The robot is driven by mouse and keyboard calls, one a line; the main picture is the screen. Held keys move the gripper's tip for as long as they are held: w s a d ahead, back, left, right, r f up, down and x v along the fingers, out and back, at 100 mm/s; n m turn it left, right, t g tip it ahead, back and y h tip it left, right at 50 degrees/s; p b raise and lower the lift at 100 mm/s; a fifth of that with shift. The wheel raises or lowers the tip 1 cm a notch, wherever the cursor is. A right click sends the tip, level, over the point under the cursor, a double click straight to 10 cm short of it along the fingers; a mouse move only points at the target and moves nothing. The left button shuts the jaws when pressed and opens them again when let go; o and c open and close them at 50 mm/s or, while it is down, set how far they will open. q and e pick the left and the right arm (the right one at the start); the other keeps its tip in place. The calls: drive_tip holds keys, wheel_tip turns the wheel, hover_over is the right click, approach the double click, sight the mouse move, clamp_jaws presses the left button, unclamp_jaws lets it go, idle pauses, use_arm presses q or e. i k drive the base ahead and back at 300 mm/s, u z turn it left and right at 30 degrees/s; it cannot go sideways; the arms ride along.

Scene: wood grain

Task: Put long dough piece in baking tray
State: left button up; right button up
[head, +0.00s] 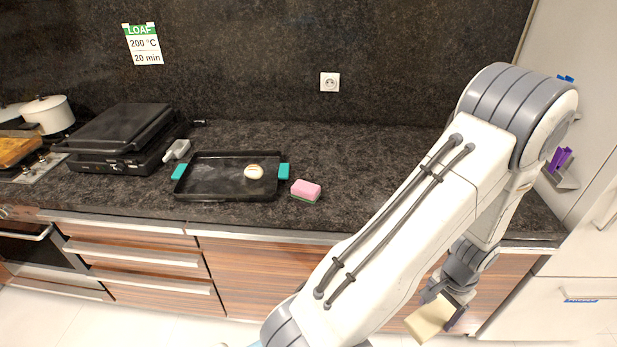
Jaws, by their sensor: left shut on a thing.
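The black baking tray (212,191) with teal handles lies on the dark countertop. A small round, pale piece (254,171) with a brown mark sits in the tray, right of its middle. My left gripper (445,303) is low at the right, in front of the cabinet fronts and below counter height. It is shut on a pale yellow, block-like piece (429,320), which seems to be the long dough piece. The piece is tilted and well apart from the tray. Its far end and the fingertips are partly hidden. My right gripper is not in view.
A pink and green sponge (306,190) lies just right of the tray. A black grill (117,138) and a grey-handled item (177,149) are to its left. The counter right of the sponge looks clear, partly hidden by my arm. The counter's front edge (270,235) lies between gripper and tray.

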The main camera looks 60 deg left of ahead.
sight(216, 176)
drive_tip(key=z, duration=0.9)
drive_tip(key=k, duration=1.6)
drive_tip(key=u, duration=1.1)
